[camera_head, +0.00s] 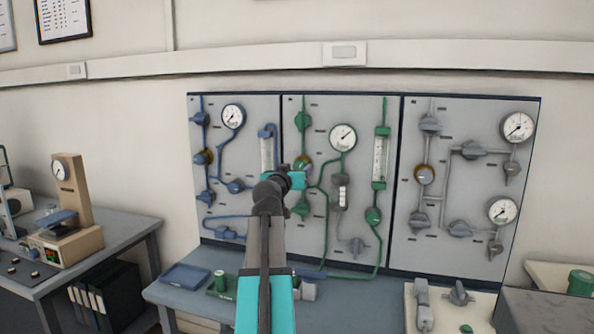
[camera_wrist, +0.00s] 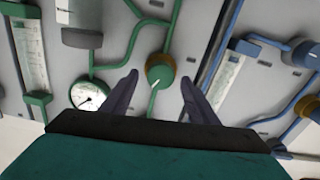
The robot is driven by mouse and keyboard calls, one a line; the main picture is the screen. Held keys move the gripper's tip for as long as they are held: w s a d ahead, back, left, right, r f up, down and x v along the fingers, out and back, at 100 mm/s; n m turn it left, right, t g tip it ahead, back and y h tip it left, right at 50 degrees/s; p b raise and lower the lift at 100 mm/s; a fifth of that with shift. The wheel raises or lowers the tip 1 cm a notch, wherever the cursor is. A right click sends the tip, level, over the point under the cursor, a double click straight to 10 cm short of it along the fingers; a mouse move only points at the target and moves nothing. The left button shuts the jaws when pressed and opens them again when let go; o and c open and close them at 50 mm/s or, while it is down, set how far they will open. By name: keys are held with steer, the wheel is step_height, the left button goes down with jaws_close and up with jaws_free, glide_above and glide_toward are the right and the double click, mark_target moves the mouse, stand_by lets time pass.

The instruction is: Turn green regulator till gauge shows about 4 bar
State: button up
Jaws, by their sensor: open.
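The green regulator (camera_wrist: 159,69), a round knob with a brown-gold rim and a pale pointer line, is on the middle wall panel. In the wrist view my gripper (camera_wrist: 159,77) is open, its dark fingers on either side of the knob with gaps showing. I cannot tell how deep the fingertips reach. In the head view my wrist partly hides the regulator (camera_head: 302,160). The round white gauge (camera_head: 343,137) is above and right of it, its needle pointing up and right. The numbers are too small to read. The gauge also shows in the wrist view (camera_wrist: 88,95), partly cut off.
Blue fittings fill the left panel (camera_head: 217,114), and grey fittings with two gauges the right panel (camera_head: 460,199). A green-lined flow tube (camera_head: 380,158) is right of the gauge. A bench (camera_head: 190,298) with a blue tray (camera_head: 185,276) stands below.

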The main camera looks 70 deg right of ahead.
mark_target(300, 167)
steer(key=shift+w+d, duration=0.1)
steer(key=shift+d, duration=0.95)
steer(key=shift+c, duration=0.2)
steer(key=shift+f, duration=0.1)
steer(key=c, duration=1)
